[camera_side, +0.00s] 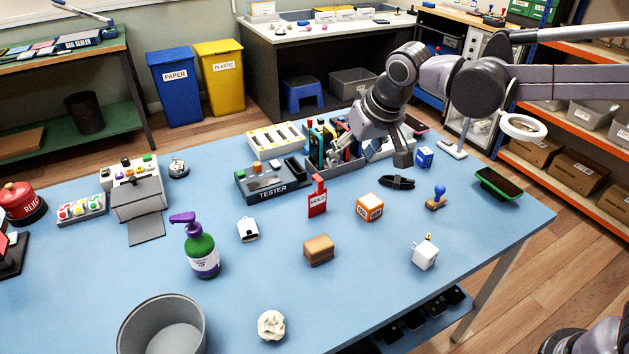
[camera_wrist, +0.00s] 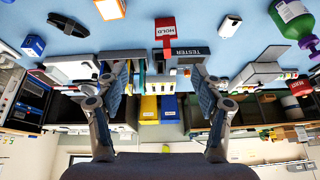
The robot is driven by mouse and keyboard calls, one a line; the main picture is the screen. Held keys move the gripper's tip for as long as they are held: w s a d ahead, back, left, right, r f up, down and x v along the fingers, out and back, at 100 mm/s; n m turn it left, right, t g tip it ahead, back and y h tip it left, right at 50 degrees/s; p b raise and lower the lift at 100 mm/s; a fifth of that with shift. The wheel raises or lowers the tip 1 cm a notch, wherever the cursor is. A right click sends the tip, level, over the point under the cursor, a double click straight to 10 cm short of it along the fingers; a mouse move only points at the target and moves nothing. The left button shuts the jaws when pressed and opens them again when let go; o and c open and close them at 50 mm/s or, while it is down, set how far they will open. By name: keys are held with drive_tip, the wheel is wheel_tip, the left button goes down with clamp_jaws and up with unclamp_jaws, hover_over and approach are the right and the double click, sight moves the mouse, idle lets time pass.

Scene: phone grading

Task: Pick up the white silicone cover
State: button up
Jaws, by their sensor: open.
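A small white piece with a dark opening (camera_side: 248,229) lies on the blue table, left of the red HOLD sign. It looks like the white silicone cover, though its material is hard to tell. It also shows at the top of the wrist view (camera_wrist: 230,26). My gripper (camera_side: 335,152) is at the back of the table, over a rack (camera_side: 350,170) of upright colourful items, well apart from the white piece. In the wrist view my gripper's two fingers (camera_wrist: 160,84) are spread apart with nothing held between them. The arm partly hides the rack.
The TESTER box (camera_side: 272,182) and red HOLD sign (camera_side: 317,196) stand near the rack. A grey bin (camera_side: 162,330) and crumpled white ball (camera_side: 271,325) are in front.

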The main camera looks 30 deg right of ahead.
drive_tip(key=w+a+f, duration=0.5)
drive_tip(key=w+a, duration=0.1)
drive_tip(key=a, duration=0.5)
approach(247, 226)
drive_tip(key=shift+m+g+h, duration=0.3)
drive_tip(key=shift+g+h, duration=0.1)
drive_tip(key=x, duration=0.8)
drive_tip(key=shift+w+a+f, duration=0.2)
drive_tip(key=shift+w+a, duration=0.1)
drive_tip(key=shift+w, duration=0.05)
drive_tip(key=c, duration=1.1)
